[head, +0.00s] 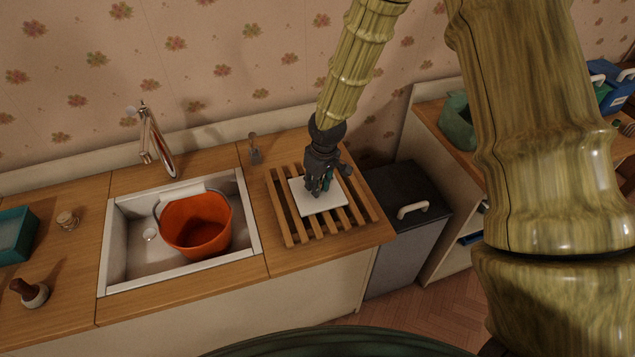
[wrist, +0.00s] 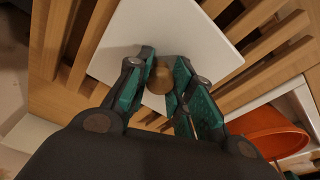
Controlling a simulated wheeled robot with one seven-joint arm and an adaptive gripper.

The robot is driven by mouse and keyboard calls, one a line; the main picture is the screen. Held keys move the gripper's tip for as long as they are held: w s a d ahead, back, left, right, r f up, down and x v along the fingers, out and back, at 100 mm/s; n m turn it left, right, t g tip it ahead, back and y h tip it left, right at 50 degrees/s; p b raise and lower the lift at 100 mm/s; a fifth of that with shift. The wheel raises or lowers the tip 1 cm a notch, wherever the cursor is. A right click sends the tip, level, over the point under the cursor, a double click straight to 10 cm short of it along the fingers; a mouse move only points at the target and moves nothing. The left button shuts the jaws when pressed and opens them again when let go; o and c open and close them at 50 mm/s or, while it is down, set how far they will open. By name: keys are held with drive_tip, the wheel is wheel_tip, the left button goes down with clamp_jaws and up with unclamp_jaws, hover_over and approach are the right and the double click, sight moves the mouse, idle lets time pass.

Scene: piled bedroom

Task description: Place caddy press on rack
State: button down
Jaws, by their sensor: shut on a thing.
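The caddy press appears as a white square plate (head: 331,199) with a round brown knob. It lies flat over the slats of the wooden rack (head: 284,223), resting on them or very close above. My gripper (head: 317,190) points down over the plate's middle. In the wrist view, the green-padded fingers of my gripper (wrist: 160,88) are shut on the brown knob (wrist: 159,76), with the white plate (wrist: 188,30) beyond it. The fingers hide part of the plate and knob.
An orange bucket (head: 196,226) stands in the sink (head: 118,262) left of the rack. A tap (head: 157,145) and a small grey item (head: 254,153) are behind. A dark bin (head: 405,190) stands right of the counter. The counter's front edge is close to the rack.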

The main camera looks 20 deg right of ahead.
sight(322, 194)
drive_tip(key=c, duration=1.3)
unclamp_jaws()
drive_tip(key=shift+f, duration=0.1)
drive_tip(key=shift+o, duration=0.2)
wheel_tip(322, 194, up, 12)
drive_tip(key=s+b, duration=0.1)
drive_tip(key=shift+s+d+b, duration=0.3)
drive_tip(key=shift+d+b, duration=0.05)
drive_tip(key=shift+d, duration=0.05)
